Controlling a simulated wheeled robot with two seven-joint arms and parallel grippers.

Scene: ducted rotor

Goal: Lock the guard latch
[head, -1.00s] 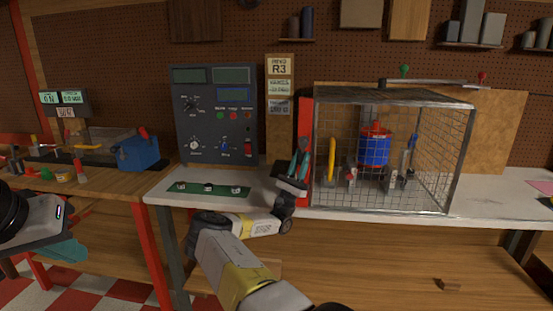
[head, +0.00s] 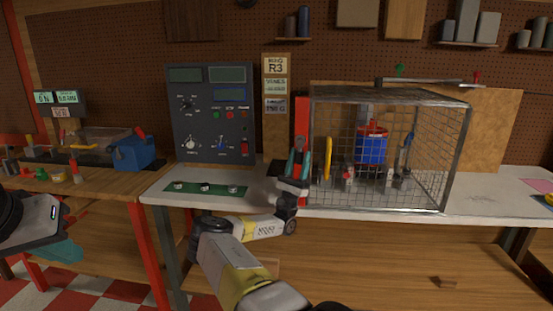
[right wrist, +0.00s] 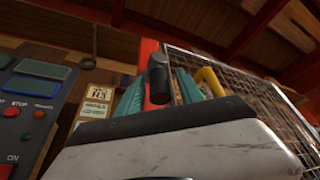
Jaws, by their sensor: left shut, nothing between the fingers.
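The wire-mesh guard (head: 385,207) stands on the bench at the right in the head view, around a blue and red rotor unit (head: 371,146). A red upright (head: 302,110) runs along its left side. My right gripper (head: 299,160) is at that upright, teal fingers pointing up and apart. In the right wrist view a dark round knob (right wrist: 158,85) shows between the fingers; I cannot tell whether they touch it. The latch itself is not clearly seen, partly hidden by my gripper. My left gripper (head: 62,252) is shut and empty at the lower left, away from the guard.
A dark control panel (head: 212,125) stands left of the guard, with a green strip (head: 205,188) before it. A yellow handle (head: 328,158) is beside the right gripper. A side bench at the left holds a blue box (head: 134,154). The bench right of the guard is mostly clear.

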